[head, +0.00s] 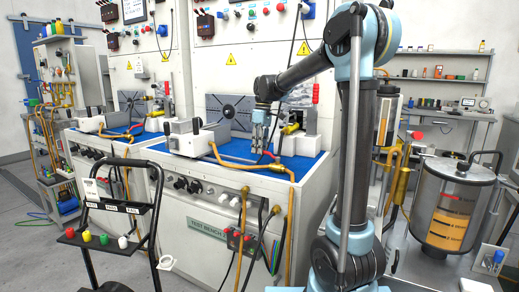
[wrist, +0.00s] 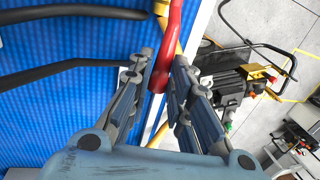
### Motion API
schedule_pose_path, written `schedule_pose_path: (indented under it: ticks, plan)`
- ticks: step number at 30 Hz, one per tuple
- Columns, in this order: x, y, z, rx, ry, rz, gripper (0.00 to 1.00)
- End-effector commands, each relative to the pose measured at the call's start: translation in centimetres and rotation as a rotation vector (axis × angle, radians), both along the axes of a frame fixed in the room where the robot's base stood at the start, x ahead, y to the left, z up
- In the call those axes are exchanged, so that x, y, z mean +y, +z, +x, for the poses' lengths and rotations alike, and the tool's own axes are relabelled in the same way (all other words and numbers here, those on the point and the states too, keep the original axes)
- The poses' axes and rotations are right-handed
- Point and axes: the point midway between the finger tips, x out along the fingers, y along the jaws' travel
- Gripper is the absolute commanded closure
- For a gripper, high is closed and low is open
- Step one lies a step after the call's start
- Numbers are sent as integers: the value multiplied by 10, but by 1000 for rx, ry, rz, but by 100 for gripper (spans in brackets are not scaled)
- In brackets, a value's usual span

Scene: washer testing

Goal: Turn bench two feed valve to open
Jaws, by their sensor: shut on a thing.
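The bench two feed valve shows a red lever handle (wrist: 172,42) in the wrist view, running up between the fingers of my gripper (wrist: 164,68). The fingers are shut on the handle. In the head view my gripper (head: 260,134) points down over the blue bench top, and a small part of the red handle (head: 268,155) shows below it. Yellow pipe (head: 280,169) runs from there along the bench's front edge. The valve body is mostly hidden, so the handle's exact angle to the pipe cannot be told.
The blue bench top (head: 235,152) carries a grey plate fixture (head: 230,112) and white blocks. A black push cart (head: 110,207) stands in front at left. Dark hoses (wrist: 75,68) cross the blue surface near my gripper.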

Motion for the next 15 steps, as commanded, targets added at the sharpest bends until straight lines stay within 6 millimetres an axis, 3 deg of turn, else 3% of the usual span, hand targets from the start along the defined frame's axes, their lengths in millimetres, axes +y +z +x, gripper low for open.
schedule_pose_path:
  ticks: [11,12,14,15]
  plan:
    - [-3,0,0,-1,2,-6,100]
    - [-3,0,0,-1,2,-6,75]
    - [-3,0,0,-1,2,-6,61]
    - [-3,0,0,0,2,-4,61]
